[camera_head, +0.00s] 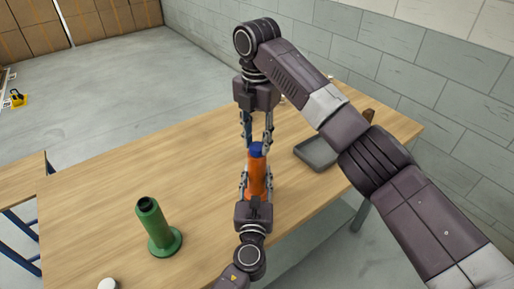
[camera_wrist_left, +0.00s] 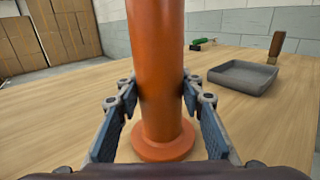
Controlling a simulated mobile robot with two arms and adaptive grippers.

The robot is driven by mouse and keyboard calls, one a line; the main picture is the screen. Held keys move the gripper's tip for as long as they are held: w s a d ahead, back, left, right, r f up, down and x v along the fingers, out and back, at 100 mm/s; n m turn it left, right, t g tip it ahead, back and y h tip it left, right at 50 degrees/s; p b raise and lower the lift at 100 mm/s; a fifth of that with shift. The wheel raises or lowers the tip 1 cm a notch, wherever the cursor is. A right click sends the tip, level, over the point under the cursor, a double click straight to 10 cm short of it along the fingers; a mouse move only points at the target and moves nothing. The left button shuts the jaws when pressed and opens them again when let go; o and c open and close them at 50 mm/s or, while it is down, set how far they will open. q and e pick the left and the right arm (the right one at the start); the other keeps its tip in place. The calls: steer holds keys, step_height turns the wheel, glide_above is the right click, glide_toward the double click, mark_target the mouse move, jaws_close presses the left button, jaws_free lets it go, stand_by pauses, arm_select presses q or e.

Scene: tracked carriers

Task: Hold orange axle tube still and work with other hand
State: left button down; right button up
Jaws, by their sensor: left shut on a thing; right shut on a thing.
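The orange axle tube (camera_head: 257,168) stands upright on the wooden table, and in the left wrist view (camera_wrist_left: 157,50) its round flange foot rests on the tabletop. My left gripper (camera_head: 256,179) comes from the near side and is shut on the tube, one finger on each side. My right gripper (camera_head: 257,143) points down from above and is shut on a blue piece (camera_head: 256,149) at the tube's top end. The fingers hide part of the blue piece, and I cannot tell how deep it sits in the tube. The tube's top is outside the left wrist view.
A green flanged tube (camera_head: 155,228) stands to the left on the table (camera_head: 120,180). A white round thing (camera_head: 108,284) is at the near edge. A grey tray (camera_head: 316,153) lies to the right, with a wooden-handled thing (camera_wrist_left: 276,46) and a green thing (camera_wrist_left: 200,43) behind it.

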steer(key=n, duration=0.3)
steer(key=n, duration=0.3)
steer(key=shift+n, duration=0.4)
steer(key=n, duration=0.6)
steer(key=shift+f, duration=0.1)
steer(key=o, duration=1.2)
steer(key=shift+o, duration=0.2)
